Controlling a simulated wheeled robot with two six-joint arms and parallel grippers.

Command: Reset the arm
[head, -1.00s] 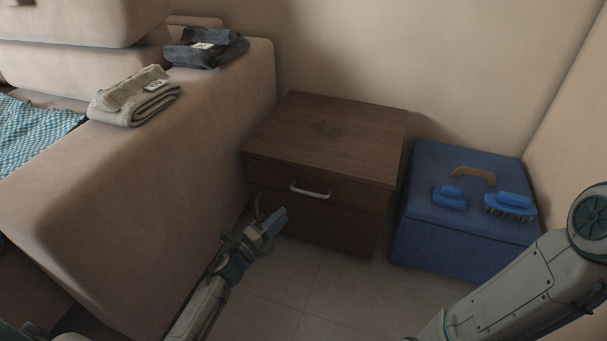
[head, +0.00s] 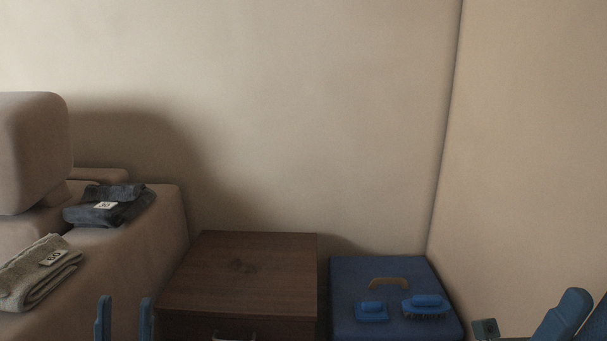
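My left gripper (head: 125,318) shows at the bottom edge of the head view, left of the wooden cabinet. Its two blue fingers point up and stand apart with nothing between them. My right gripper (head: 578,317) is at the bottom right corner, partly cut off by the frame. Its blue fingers show side on and overlap, so their gap cannot be judged. The rest of both arms is largely out of view.
A brown wooden cabinet (head: 240,272) stands against the wall. A dark folded cloth (head: 108,206) and a beige folded cloth (head: 38,275) lie on the sofa arm (head: 160,228).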

